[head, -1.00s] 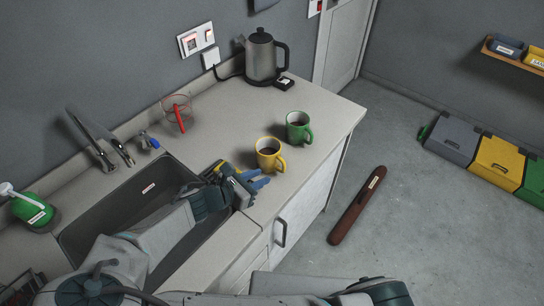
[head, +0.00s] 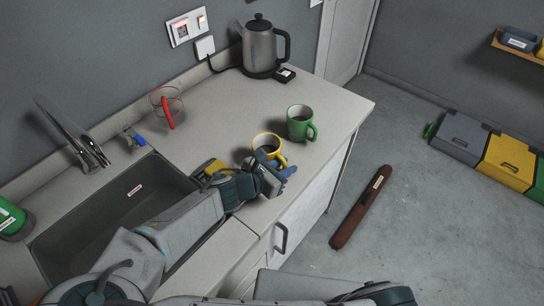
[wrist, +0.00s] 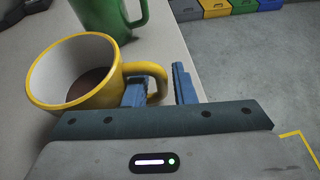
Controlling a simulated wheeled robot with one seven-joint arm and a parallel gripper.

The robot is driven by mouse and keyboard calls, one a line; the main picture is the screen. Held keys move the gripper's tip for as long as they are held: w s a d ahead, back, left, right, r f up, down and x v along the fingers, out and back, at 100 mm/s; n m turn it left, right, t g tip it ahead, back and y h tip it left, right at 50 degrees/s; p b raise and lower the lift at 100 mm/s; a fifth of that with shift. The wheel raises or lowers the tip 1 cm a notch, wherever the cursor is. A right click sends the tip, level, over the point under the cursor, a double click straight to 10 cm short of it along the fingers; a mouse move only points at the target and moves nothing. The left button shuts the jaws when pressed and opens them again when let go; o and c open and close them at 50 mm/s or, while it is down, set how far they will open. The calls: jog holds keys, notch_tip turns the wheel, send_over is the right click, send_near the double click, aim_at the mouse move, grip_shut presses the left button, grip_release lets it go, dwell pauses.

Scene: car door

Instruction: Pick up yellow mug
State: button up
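The yellow mug (head: 267,143) stands upright on the counter near its front edge, with dark liquid inside. In the head view my gripper partly covers its lower part. In the wrist view the yellow mug (wrist: 78,76) is at the left, its handle pointing right toward my fingers. My gripper (wrist: 160,88) is open. Its two blue fingers stand on either side of the handle's outer part, the left finger within or over the handle's loop and the right one beyond it with a gap. In the head view my gripper (head: 284,172) is at the mug's front.
A green mug (head: 300,123) stands just behind and right of the yellow one. A kettle (head: 261,49) is at the back, and a red glass-like holder (head: 167,107) near the wall. The sink (head: 112,208) lies left. The counter middle (head: 222,117) is clear.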

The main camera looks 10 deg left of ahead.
grip_shut()
jog(key=shift+r, duration=0.2)
notch_tip(320, 180, up, 2)
jog(key=p, duration=0.3)
jog(key=shift+r, duration=0.25)
jog(key=s+d+r+p, duration=0.3)
jog(key=d+r+p, duration=0.4)
jog(key=d, duration=0.4)
jog(key=shift+d+r, duration=0.2)
jog(key=shift+r, duration=0.4)
jog(key=shift+w, duration=0.1)
